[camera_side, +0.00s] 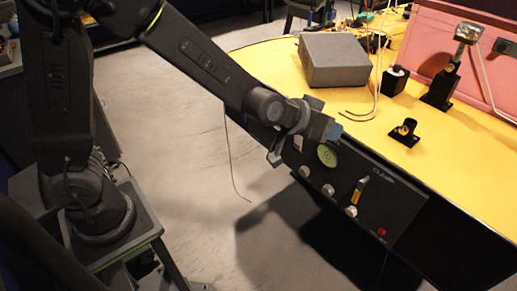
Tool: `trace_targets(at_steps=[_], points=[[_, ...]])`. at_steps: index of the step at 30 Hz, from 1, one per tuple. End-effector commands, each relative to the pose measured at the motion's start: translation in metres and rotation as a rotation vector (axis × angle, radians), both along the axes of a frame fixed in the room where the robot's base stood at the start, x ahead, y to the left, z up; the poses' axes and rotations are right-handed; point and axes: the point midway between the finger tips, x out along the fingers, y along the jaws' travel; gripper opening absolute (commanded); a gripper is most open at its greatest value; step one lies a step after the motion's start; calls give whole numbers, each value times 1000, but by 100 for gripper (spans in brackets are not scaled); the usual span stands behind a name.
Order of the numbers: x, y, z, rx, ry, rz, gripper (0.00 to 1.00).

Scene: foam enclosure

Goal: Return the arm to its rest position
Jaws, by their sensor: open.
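My gripper (306,142) is at the end of my arm, which reaches from the upper left to the middle of the picture. It is open, and I see nothing held in it. It is in front of the near left edge of the yellow table (270,62), close to the black control panel (340,178). I cannot tell whether it touches the panel. A blue piece shows at the gripper's right side. The gripper hides part of the panel's upper left.
The panel has a green round dial (327,155), several knobs, a yellow switch (358,190) and a red button (382,232). A grey box (334,60), black fixtures (404,133) and a cable stand on the table. Grey floor (190,150) lies open between my base and the table.

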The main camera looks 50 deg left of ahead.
Motion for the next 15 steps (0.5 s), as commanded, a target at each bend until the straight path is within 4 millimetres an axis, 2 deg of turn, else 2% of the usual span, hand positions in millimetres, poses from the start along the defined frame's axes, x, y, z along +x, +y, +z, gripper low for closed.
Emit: trace_targets(at_steps=[1, 6, 9, 15], points=[[-13, 12, 19, 3, 20, -7, 45], [-67, 46, 55, 43, 134, -33, 45], [-104, 67, 69, 76, 202, -39, 45], [-183, 104, 80, 151, 342, -20, 45]])
